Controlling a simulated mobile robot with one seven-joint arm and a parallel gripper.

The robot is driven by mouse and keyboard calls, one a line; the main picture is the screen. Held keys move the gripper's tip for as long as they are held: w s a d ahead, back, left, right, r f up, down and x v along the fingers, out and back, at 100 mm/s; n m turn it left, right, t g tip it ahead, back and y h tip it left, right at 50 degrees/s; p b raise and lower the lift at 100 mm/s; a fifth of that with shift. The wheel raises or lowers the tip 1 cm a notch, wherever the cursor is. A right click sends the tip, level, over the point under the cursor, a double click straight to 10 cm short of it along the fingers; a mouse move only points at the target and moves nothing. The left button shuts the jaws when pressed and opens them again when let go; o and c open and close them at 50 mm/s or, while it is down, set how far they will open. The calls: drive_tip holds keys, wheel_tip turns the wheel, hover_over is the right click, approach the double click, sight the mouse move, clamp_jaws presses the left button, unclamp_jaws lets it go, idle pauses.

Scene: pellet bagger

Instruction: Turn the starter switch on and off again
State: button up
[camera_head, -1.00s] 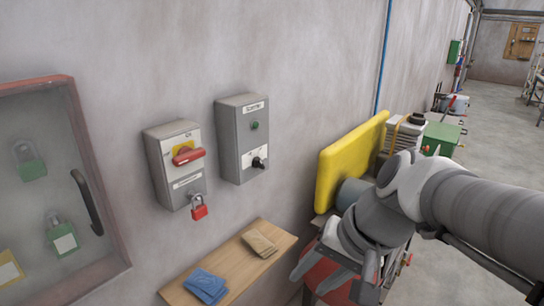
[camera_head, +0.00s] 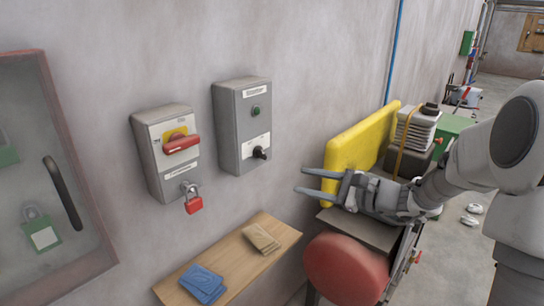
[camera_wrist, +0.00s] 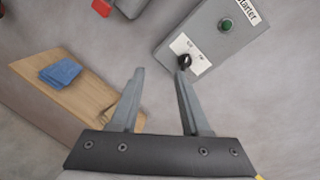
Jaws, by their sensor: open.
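The starter box (camera_head: 232,128) is a grey box on the wall with a green button (camera_head: 255,111) above a black rotary switch (camera_head: 260,153) on a white plate. My gripper (camera_head: 298,181) is open and empty, to the right of the starter box and a little lower than the switch, with its fingers pointing left. In the wrist view the switch (camera_wrist: 184,62) shows near the tip of the right finger of my gripper (camera_wrist: 160,72), at the lower end of the starter box (camera_wrist: 205,45). I cannot tell whether they touch; in the head view they are apart.
A grey isolator box with a red handle (camera_head: 181,144) and red padlock (camera_head: 194,204) hangs left of the starter box. A wooden shelf (camera_head: 225,270) below holds blue and tan cloths. A glass-fronted cabinet (camera_head: 62,190) is at left. A yellow panel (camera_head: 345,145) stands behind my gripper.

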drive_tip(key=w+d+f+m+t, duration=0.1)
drive_tip(key=w+d+m+t, duration=0.2)
drive_tip(key=w, duration=0.1)
drive_tip(key=p, duration=0.3)
approach(264, 154)
drive_tip(key=x, duration=0.8)
drive_tip(key=shift+a+r, duration=0.15)
drive_tip(key=shift+a, duration=0.05)
clamp_jaws()
